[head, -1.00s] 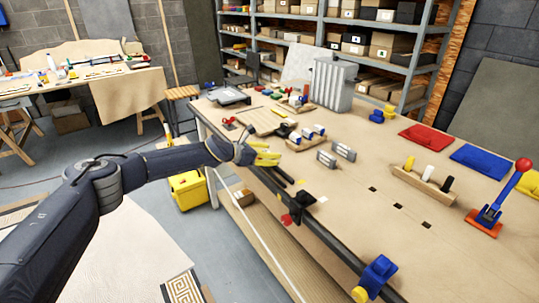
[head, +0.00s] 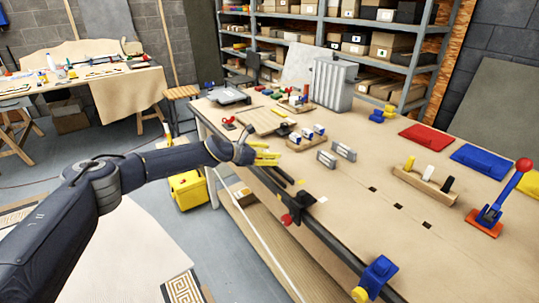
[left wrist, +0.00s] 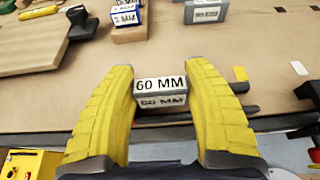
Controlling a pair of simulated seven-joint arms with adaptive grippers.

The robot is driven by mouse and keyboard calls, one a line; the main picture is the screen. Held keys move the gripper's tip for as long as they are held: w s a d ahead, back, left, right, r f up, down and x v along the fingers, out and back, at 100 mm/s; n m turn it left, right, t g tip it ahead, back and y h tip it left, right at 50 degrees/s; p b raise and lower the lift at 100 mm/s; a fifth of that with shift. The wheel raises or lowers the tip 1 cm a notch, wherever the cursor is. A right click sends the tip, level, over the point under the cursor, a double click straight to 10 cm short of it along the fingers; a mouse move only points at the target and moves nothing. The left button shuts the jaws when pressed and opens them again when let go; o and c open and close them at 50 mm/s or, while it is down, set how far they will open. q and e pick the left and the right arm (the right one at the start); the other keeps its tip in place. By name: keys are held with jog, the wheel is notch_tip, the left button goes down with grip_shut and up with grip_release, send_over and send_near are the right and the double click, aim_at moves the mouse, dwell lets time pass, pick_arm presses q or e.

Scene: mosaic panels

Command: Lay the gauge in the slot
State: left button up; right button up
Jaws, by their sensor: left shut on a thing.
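My left gripper (head: 267,158) hangs over the near left edge of the wooden bench. In the left wrist view its two yellow fingers (left wrist: 165,100) are shut on a grey gauge block (left wrist: 160,101) marked "60 MM". In the head view the held block cannot be made out. Two other grey gauge blocks lie on the bench to the right of the gripper, one nearer (head: 326,159) and one farther (head: 344,151). The nearer one also shows ahead of the fingers in the left wrist view (left wrist: 206,12). I cannot tell which opening is the slot. My right gripper is not in view.
A wooden rack (head: 296,144) with blue-and-white labelled pieces stands just beyond the gripper. Another wooden rack (head: 424,187) with yellow, white and black handles stands to the right. Dark strips (head: 282,175) lie by the bench edge. The middle of the bench (head: 360,210) is mostly clear.

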pick_arm(q)
jog(key=shift+s+d+f, duration=0.2)
jog(key=shift+s+f, duration=0.45)
jog(key=shift+f, duration=0.3)
dwell(0.8)
jog(key=shift+w+a+r, duration=0.15)
jog(key=shift+w, duration=0.15)
dwell(0.7)
jog(key=shift+s+f, duration=0.2)
jog(key=shift+r, duration=0.15)
jog(key=shift+w+r, duration=0.1)
jog(key=shift+w, duration=0.15)
jog(key=shift+a+r, duration=0.1)
jog(key=shift+r, duration=0.2)
jog(key=shift+c, duration=1.3)
jog(key=shift+w+f, duration=0.1)
jog(key=shift+f, duration=0.1)
jog(key=shift+r, duration=0.7)
